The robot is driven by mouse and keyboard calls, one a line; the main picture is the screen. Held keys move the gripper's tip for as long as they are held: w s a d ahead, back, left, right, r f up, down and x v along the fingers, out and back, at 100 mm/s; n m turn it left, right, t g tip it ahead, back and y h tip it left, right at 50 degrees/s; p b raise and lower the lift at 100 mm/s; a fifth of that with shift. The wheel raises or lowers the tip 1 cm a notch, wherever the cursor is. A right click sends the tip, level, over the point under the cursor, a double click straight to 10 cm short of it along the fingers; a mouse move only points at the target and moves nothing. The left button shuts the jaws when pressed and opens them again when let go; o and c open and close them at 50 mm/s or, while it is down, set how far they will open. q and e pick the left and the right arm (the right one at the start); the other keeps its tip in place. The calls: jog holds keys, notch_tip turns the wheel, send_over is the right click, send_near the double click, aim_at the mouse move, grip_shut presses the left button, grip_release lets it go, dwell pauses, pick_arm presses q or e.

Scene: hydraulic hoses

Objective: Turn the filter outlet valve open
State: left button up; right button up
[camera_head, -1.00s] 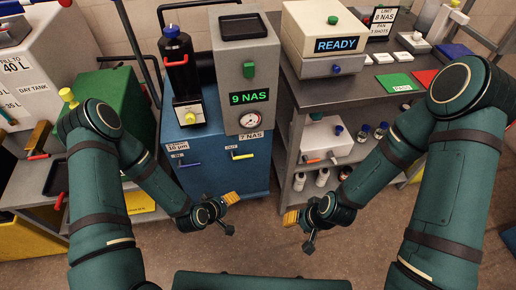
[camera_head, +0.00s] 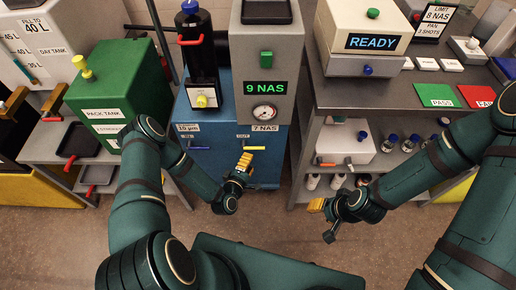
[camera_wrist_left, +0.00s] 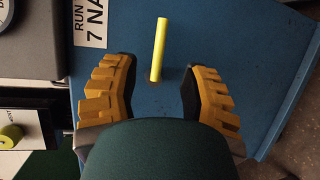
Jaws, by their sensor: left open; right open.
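The blue filter cabinet (camera_head: 222,158) stands at the centre of the head view. Its yellow outlet lever (camera_head: 255,148) lies level under the OUT label (camera_head: 243,136). A blue lever (camera_head: 199,148) sits on the inlet side. My left gripper (camera_head: 245,161) is at the cabinet front, just below and beside the yellow lever. In the left wrist view the lever (camera_wrist_left: 158,50) stands between the two yellow-padded fingers (camera_wrist_left: 160,80), which are open with a gap on each side. My right gripper (camera_head: 316,205) is open and empty, low in front of the right-hand bench.
A gauge (camera_head: 264,113) and a green 9 NAS display (camera_head: 265,88) are above the lever. A grey bench (camera_head: 340,95) with a shelf of bottles stands to the right. A green pack tank (camera_head: 112,95) stands to the left. Floor is clear between cabinet and bench.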

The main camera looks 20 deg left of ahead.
aim_at(257, 148)
pick_arm(q)
jog(key=b+x, duration=0.1)
jog(key=x, duration=0.7)
jog(key=shift+w+f, duration=0.1)
jog(key=shift+w, duration=0.25)
grip_shut()
